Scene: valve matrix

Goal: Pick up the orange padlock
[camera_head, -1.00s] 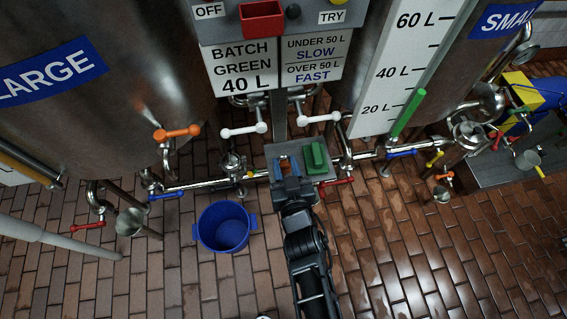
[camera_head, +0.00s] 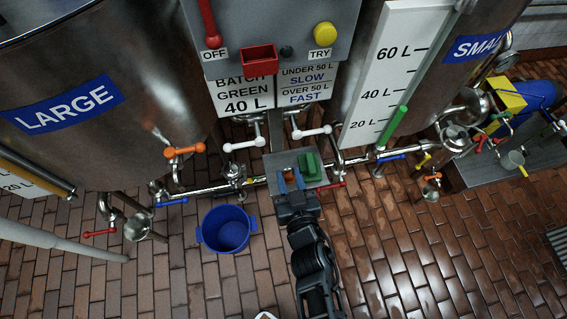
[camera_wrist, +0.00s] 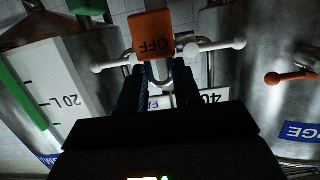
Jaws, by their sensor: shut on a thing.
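The orange padlock (camera_wrist: 153,32) shows large in the wrist view, with dark lettering on its face, upside down there. Its metal shackle (camera_wrist: 162,76) reaches back between the dark fingers of my gripper (camera_wrist: 160,88). My gripper is shut on the padlock. In the head view my gripper (camera_head: 290,182) is over the front left part of a small grey shelf (camera_head: 276,160), with blue finger parts showing. The padlock cannot be made out clearly there. Whether it touches the shelf is unclear.
A green block (camera_head: 309,167) sits on the shelf just right of my gripper. White-handled valves (camera_head: 245,145) stand behind, below a control box (camera_head: 285,30). A blue bucket (camera_head: 226,229) is on the floor at left. Pipes with coloured handles run to both sides. The front brick floor is open.

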